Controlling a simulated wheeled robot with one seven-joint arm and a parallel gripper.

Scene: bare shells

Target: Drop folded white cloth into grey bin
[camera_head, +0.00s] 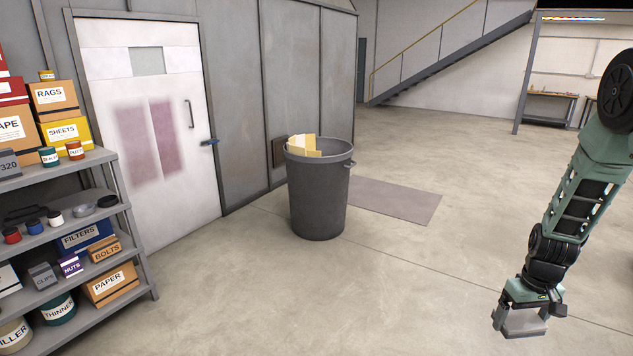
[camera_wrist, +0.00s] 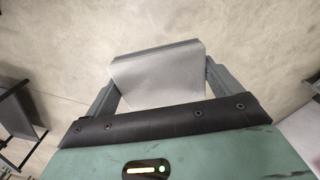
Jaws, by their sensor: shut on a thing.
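The grey bin (camera_head: 318,200) stands upright on the concrete floor in the middle of the head view. Yellowish and white pieces show at its open top; the rest of its inside is hidden. My gripper (camera_head: 522,322) is at the lower right of the head view, well to the right of the bin and apart from it. It points down and is shut on the folded white cloth, which looks light grey here. In the wrist view the cloth (camera_wrist: 160,80) sits between the two fingers of my gripper (camera_wrist: 160,85), with bare floor beyond it.
A grey shelf unit (camera_head: 137,230) with boxes and tins stands at the left. A white door (camera_head: 150,110) and metal wall are behind the bin. A flat grey mat (camera_head: 395,203) lies right of the bin. The floor between bin and gripper is clear.

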